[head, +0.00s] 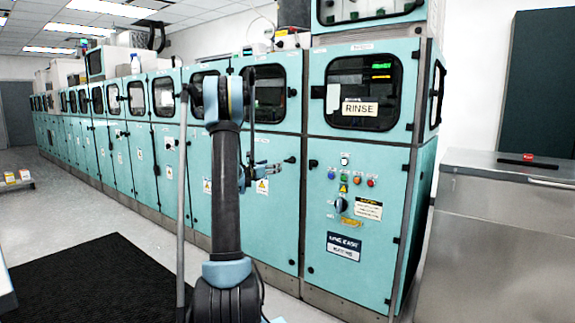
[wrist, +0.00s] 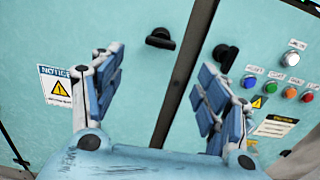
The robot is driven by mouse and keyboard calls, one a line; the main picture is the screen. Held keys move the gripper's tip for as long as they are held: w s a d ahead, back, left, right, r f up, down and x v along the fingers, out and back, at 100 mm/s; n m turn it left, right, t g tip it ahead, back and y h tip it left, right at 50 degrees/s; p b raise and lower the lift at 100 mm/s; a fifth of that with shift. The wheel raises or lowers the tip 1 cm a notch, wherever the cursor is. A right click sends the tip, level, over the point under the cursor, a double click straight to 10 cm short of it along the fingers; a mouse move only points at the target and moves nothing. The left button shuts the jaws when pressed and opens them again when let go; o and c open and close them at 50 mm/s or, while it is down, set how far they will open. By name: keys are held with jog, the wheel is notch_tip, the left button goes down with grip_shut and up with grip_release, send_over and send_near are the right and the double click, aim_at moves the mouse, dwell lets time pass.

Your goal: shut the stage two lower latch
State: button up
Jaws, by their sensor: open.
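Two small black latches sit either side of a dark vertical seam between teal lower panels. The left latch (wrist: 160,39) lies roughly sideways; in the head view it (head: 290,160) is right of my gripper. The right latch (wrist: 226,57) is angled downward; it also shows in the head view (head: 313,163). No label names stage two on either latch. My gripper (wrist: 158,66) is open and empty, its blue-padded fingers spread wide, with both latches beyond and between the fingertips. In the head view my gripper (head: 274,172) is in front of the left lower door, apart from the latches.
The right panel carries coloured buttons (wrist: 270,86) and a RINSE sign (head: 360,107) above. A steel cabinet (head: 500,230) stands at the right. Floor with a black mat (head: 90,285) lies at the left.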

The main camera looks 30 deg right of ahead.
aim_at(287, 161)
jog(key=x, duration=1.5)
jog(key=shift+d, duration=0.1)
jog(key=shift+c, duration=0.5)
jog(key=c, duration=1)
